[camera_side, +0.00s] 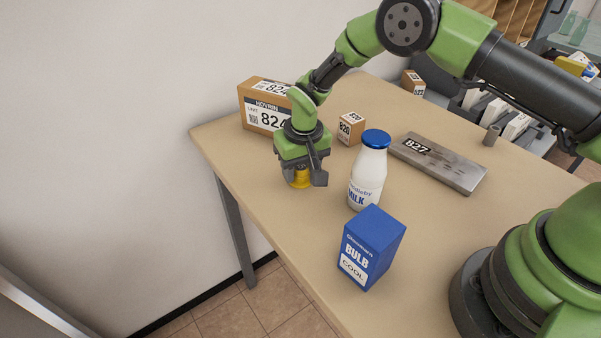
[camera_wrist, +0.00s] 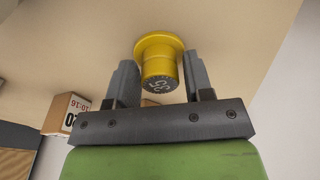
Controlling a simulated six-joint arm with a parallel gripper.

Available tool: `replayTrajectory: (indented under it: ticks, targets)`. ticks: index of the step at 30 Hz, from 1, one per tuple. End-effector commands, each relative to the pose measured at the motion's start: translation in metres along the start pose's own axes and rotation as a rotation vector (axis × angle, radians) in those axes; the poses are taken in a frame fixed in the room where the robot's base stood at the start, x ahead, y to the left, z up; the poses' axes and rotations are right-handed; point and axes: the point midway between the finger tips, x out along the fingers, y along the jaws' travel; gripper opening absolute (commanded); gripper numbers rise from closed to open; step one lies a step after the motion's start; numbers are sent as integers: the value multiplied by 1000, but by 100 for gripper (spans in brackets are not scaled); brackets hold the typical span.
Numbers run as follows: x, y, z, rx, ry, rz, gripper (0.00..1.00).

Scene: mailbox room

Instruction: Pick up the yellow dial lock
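The yellow dial lock (camera_side: 300,180) is on the table at the left, below my gripper (camera_side: 303,179). In the wrist view the lock (camera_wrist: 158,62) shows a wide round flange and a narrower knob with dark markings on its end. My gripper (camera_wrist: 159,80) is open, with one grey finger on each side of the lock. The fingers look very near the knob, with small gaps beside it. In the side view the fingers and gripper body hide part of the lock.
A milk bottle (camera_side: 368,174) and a blue bulb box (camera_side: 371,250) stand right of my gripper. A large 824 carton (camera_side: 262,108) and a small 820 box (camera_side: 351,129) stand behind. A grey 827 plate (camera_side: 440,163) lies farther right. The table's left edge is near.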

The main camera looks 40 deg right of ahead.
Motion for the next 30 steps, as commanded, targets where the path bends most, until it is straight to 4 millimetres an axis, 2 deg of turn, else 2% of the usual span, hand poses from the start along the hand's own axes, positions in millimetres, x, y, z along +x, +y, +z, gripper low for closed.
replayTrajectory:
  ticks: [1, 4, 5, 14, 17, 24, 30]
  targets:
    - [0, 0, 0, 0, 0, 0, 36]
    - [0, 0, 0, 0, 0, 0, 13]
    - [0, 0, 0, 0, 0, 0, 10]
    - [-5, 0, -1, 0, 2, -1, 10]
    - [-19, 0, -3, 0, 4, -2, 10]
    - [-69, 0, -10, -1, 6, -2, 10]
    - [-95, 0, -12, -1, 2, -1, 10]
